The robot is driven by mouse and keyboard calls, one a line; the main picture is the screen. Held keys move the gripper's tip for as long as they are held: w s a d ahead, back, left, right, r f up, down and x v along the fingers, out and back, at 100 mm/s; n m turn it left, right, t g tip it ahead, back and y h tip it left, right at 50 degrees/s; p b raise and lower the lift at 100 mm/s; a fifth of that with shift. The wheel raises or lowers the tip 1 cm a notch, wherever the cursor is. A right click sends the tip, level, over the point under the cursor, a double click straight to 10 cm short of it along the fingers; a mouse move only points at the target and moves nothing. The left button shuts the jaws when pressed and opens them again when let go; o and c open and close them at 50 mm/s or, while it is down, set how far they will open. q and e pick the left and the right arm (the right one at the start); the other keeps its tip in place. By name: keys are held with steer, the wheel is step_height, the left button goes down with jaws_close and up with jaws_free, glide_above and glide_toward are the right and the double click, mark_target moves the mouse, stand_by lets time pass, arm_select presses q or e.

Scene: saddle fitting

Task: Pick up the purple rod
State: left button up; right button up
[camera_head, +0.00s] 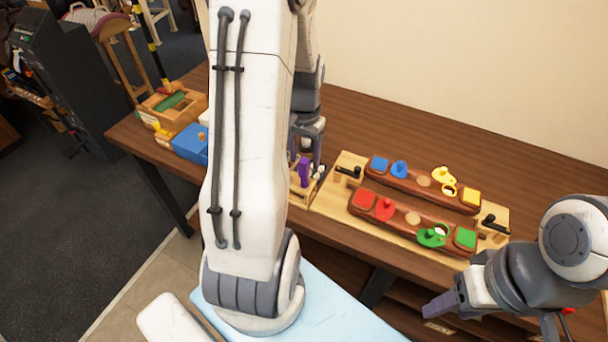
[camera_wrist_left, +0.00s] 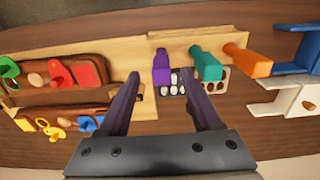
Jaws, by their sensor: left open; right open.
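The purple rod (camera_head: 304,171) stands in a small wooden rack at the table's front, left of the long fixture board. In the left wrist view the purple rod (camera_wrist_left: 161,67) shows beyond the fingertips, between their lines. My left gripper (camera_head: 307,150) is open and empty, just above and behind the rod in the head view; it also shows in the left wrist view (camera_wrist_left: 166,84). Whether a finger touches the rod I cannot tell. My right gripper (camera_head: 452,300) is open and empty at the lower right, in front of the table.
A teal rod (camera_wrist_left: 206,65) and an orange rod (camera_wrist_left: 246,58) are beside the purple one. A wooden board (camera_head: 330,203) carries two brown saddles with coloured pieces. A blue box (camera_head: 190,145) stands at the left. The table's back right is clear.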

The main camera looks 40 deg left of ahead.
mark_target(304, 169)
arm_select(q)
steer(key=shift+f+p, duration=0.3)
steer(key=shift+f, duration=0.35)
step_height(304, 169, down, 4)
steer(key=shift+a+f+p, duration=0.1)
steer(key=shift+p, duration=0.35)
steer(key=shift+c, duration=0.3)
steer(key=shift+w, duration=0.1)
jaws_close()
